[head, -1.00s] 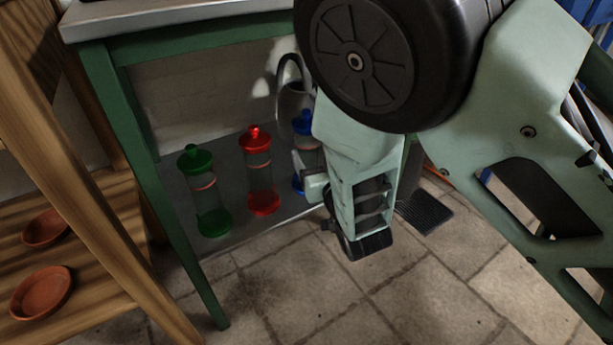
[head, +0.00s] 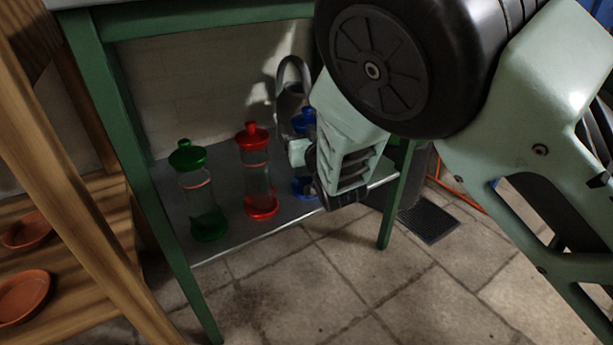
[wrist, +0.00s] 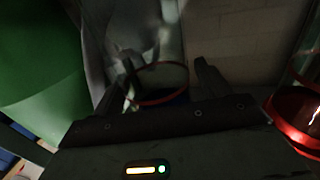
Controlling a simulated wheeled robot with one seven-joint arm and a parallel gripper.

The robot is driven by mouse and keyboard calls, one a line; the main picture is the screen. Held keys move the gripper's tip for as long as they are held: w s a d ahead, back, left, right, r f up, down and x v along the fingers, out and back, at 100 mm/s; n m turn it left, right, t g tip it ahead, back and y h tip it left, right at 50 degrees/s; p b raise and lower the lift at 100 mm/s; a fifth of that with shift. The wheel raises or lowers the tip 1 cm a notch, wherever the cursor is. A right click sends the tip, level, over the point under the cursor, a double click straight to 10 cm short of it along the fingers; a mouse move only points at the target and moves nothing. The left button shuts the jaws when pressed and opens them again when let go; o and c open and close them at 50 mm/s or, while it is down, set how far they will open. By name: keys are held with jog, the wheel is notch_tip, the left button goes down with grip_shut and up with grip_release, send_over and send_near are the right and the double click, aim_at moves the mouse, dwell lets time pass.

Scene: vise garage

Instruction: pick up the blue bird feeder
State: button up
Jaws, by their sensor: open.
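The blue bird feeder (head: 304,121) stands upright on the lower shelf of the green table, partly hidden behind my gripper in the head view. Its blue cap and part of its blue base show there. My gripper (head: 300,155) is at the feeder's middle height, close to its clear tube. In the wrist view, my gripper (wrist: 162,90) is open, with one finger on each side of a dim clear tube (wrist: 162,75) with a reddish ring and some blue. I cannot tell whether the fingers touch it.
A red feeder (head: 258,175) and a green feeder (head: 200,195) stand to the left on the shelf (head: 238,233). A grey watering can (head: 285,100) is behind. The red feeder (wrist: 298,110) is near my right finger in the wrist view. Green table legs (head: 393,200) flank the shelf.

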jog(key=c, duration=1.5)
jog(key=shift+c, duration=0.6)
jog(key=shift+r, duration=0.1)
